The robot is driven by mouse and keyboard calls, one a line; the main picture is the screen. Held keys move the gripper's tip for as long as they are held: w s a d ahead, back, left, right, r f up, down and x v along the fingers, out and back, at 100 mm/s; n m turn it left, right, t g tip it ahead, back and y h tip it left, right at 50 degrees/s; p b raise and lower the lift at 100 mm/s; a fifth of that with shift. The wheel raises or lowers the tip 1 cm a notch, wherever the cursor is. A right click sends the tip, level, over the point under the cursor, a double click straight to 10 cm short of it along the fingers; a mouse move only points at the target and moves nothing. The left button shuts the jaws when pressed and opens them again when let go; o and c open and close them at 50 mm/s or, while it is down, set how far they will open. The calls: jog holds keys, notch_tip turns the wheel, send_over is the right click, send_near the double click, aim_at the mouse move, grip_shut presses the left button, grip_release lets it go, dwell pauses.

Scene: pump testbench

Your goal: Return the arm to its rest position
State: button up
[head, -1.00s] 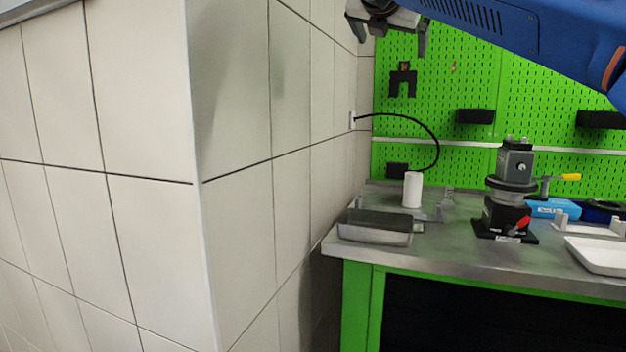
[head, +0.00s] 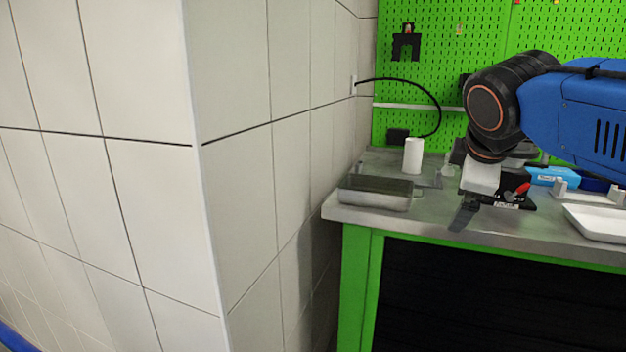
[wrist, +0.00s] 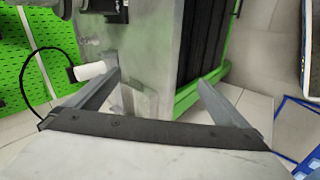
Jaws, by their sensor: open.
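My arm reaches in from the right in the head view, its blue link in front of the bench and pegboard. My gripper (head: 466,214) points down near the front edge of the bench, in front of the pump. In the wrist view my gripper (wrist: 160,88) is open, its two grey fingers wide apart with nothing between them. The pump (head: 512,197) is mostly hidden behind my wrist; its black base and red handle show.
The metal bench (head: 430,228) holds a grey tray (head: 376,196), a white cylinder (head: 413,156), a blue box (head: 553,177) and a white tray (head: 597,222). A tiled wall (head: 240,80) stands at the left. A green pegboard (head: 440,40) is behind.

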jog(key=s+f+m+g+y, duration=0.1)
jog(key=s+f+m, duration=0.5)
jog(key=f, duration=0.6)
jog(key=s+f+m+g+y, duration=0.1)
jog(key=s+f+m+g, duration=0.1)
jog(key=s+f+m, duration=0.4)
jog(key=s+f, duration=0.5)
jog(key=f, duration=0.2)
jog(key=shift+s+d+f+m+y, duration=0.2)
jog(key=shift+m+y, duration=0.1)
jog(key=shift+m, duration=0.1)
